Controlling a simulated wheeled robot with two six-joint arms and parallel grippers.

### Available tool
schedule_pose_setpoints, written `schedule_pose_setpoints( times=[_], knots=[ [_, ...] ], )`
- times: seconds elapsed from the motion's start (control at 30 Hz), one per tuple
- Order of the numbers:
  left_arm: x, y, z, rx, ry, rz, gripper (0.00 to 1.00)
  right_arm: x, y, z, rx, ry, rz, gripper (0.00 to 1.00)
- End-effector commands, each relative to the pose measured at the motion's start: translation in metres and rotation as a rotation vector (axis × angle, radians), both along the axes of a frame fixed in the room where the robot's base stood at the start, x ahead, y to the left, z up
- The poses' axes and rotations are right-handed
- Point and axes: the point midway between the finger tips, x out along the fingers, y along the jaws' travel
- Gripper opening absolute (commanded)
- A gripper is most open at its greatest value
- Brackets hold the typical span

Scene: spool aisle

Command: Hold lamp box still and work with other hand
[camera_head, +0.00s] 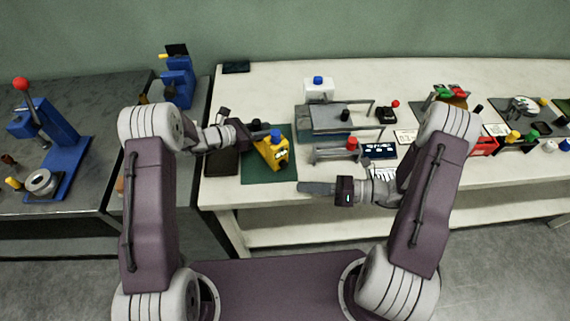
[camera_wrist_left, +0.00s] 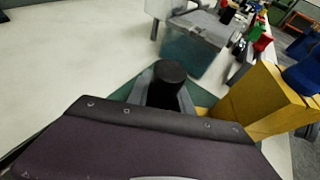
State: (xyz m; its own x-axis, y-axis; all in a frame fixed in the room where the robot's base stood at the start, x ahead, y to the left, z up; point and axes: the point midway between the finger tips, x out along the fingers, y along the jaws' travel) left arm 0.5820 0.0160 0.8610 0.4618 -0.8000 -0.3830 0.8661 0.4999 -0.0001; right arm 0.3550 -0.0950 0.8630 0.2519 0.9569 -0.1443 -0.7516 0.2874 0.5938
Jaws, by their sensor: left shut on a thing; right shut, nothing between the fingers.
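A yellow box (camera_head: 268,152) with a blue knob (camera_head: 276,134) on top, which I take as the lamp box, stands on a green mat (camera_head: 255,178) at the table's left part. My left gripper (camera_head: 258,127) is at its upper left side, shut on a black round post (camera_wrist_left: 168,84). The yellow box also shows in the left wrist view (camera_wrist_left: 258,102), just right of the fingers. How the post joins the box is hidden. My right gripper (camera_head: 312,188) is shut and empty, near the table's front edge, right of the mat.
A grey fixture with a red knob (camera_head: 352,144) and a teal-grey block with rails (camera_head: 330,120) stand right of the mat. A dark tray (camera_head: 222,160) lies left of it. Blue presses (camera_head: 62,135) stand on the grey bench.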

Motion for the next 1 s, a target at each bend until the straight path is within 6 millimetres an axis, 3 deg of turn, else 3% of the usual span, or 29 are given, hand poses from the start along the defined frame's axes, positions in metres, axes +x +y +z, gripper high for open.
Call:
schedule_pose_setpoints(
  times=[0.07,0.1,0.17,0.57,1.0],
  knots=[
    [0.000,0.000,0.001,-0.001,-0.001,0.001,0.00,0.000,0.000,0.000,0.000,0.000,0.000,0.00],
    [0.000,0.000,0.001,-0.001,-0.001,0.001,0.35,0.000,0.000,0.000,0.000,0.000,0.000,0.00],
    [0.000,0.000,0.001,-0.001,-0.001,0.001,0.51,0.000,0.000,0.000,0.000,0.000,0.000,0.00],
    [-0.003,0.008,0.004,-0.001,-0.001,0.003,0.52,0.000,0.000,0.000,0.000,0.000,0.000,0.00],
    [-0.049,0.087,0.042,0.000,-0.001,0.003,0.52,0.000,0.000,0.000,0.000,0.000,0.000,0.00]
  ],
)
